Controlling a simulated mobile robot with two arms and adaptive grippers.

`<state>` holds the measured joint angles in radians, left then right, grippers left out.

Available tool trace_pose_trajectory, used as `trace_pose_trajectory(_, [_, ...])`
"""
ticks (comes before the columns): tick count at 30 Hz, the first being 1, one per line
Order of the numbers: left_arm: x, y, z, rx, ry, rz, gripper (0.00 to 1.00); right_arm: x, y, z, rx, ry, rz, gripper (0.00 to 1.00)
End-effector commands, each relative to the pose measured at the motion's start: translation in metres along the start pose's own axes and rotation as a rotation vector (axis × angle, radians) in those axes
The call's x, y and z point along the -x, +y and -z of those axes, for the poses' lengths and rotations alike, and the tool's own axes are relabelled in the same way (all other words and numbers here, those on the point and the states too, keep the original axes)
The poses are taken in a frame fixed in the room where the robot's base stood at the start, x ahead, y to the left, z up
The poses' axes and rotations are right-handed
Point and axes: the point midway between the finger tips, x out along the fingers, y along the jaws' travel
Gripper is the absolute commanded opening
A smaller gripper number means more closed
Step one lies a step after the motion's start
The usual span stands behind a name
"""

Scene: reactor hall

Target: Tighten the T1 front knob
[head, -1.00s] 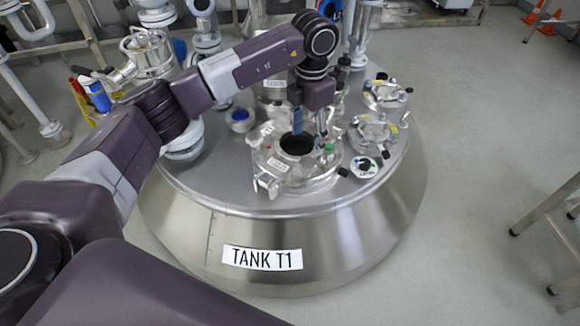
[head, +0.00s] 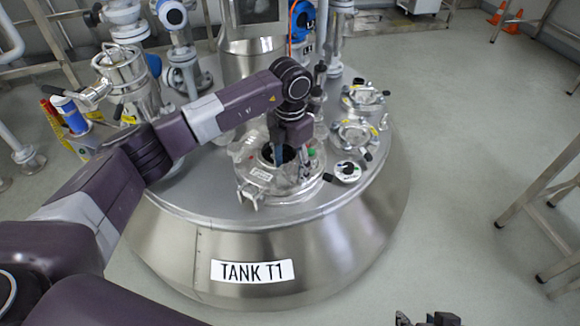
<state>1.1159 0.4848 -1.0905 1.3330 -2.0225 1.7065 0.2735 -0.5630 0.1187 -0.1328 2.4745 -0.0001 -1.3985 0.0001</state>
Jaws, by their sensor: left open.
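Tank T1 (head: 300,245) is a broad steel vessel with a grey top and a "TANK T1" label on its front. A round port (head: 285,190) with a dark opening sits on the top. A clamp with a small metal knob (head: 250,196) projects at the port's front left edge. My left gripper (head: 289,157) points down over the port opening, open, with its fingers apart. It is behind the front knob and not on it. I cannot tell if it touches the port. My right gripper (head: 428,320) shows only its tip at the bottom edge.
Two smaller clamped ports and a round black-and-white fitting (head: 348,171) are right of the open port. Pipes and a steel column (head: 250,60) stand behind. A metal-legged table (head: 545,205) is at the right. The floor between it and the tank is clear.

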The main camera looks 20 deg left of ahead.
Motion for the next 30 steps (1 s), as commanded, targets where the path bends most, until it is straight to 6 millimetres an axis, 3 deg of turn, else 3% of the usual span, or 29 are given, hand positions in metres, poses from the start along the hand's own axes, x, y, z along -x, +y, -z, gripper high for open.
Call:
trace_pose_trajectory(5, [0.0001,-0.0001,-0.0001,0.0,0.0,0.0,0.53,0.0001,-0.0001,0.0001,0.0,0.0,0.0,0.4])
trace_pose_trajectory(16, [0.0003,-0.0001,-0.0001,0.0,0.0,0.0,0.12,0.0002,0.0003,0.0002,0.0,0.0,-0.001,0.4])
trace_pose_trajectory(30, [0.0008,0.0013,-0.0005,-0.119,-0.001,-0.001,0.12,0.0001,0.0003,0.0003,0.0,0.001,-0.001,0.4])
